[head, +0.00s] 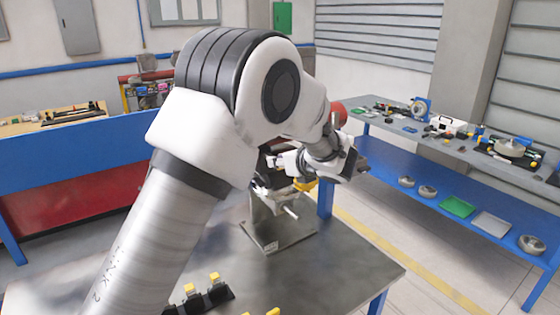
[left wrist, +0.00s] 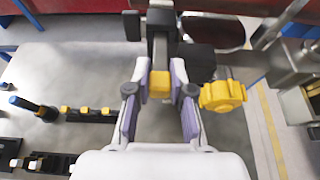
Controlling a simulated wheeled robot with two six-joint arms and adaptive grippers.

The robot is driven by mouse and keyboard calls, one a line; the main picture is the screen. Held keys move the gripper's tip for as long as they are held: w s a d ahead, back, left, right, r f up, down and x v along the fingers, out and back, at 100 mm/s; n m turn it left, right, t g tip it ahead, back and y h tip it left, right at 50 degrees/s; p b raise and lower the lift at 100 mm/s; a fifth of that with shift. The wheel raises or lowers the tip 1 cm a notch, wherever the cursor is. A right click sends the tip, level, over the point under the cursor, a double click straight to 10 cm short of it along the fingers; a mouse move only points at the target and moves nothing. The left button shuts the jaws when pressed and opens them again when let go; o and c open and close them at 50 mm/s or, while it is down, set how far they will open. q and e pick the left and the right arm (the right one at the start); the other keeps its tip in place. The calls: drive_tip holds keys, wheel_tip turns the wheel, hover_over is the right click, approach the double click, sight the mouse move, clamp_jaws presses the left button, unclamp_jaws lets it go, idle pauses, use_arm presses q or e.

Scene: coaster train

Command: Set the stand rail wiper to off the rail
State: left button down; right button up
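The stand has a grey base plate (head: 278,240) on the metal table and an upright that my left arm partly hides. In the left wrist view, a yellow block (left wrist: 160,85) sits on a dark upright bar (left wrist: 160,45). I cannot tell for certain that this is the wiper. My left gripper (left wrist: 161,78) has one pad on each side of the block; contact is unclear. A yellow knob (left wrist: 222,95) is just right of the fingers and also shows in the head view (head: 305,185). My right gripper is not in view.
Yellow-topped black parts (head: 205,293) stand on the near table, left of the gripper in the wrist view (left wrist: 88,114). A blue shelf bench (head: 455,190) with many items is at right. A blue-fronted bench (head: 80,155) is at left. The table right of the stand looks clear.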

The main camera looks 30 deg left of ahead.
use_arm(q)
drive_tip(key=shift+s+d+f+b, duration=0.15)
drive_tip(key=shift+d+f+b, duration=0.1)
drive_tip(key=shift+b, duration=0.15)
drive_tip(key=shift+s+d+r, duration=0.1)
drive_tip(key=shift+d, duration=0.15)
drive_tip(key=c, duration=1)
unclamp_jaws()
drive_tip(key=shift+r, duration=0.1)
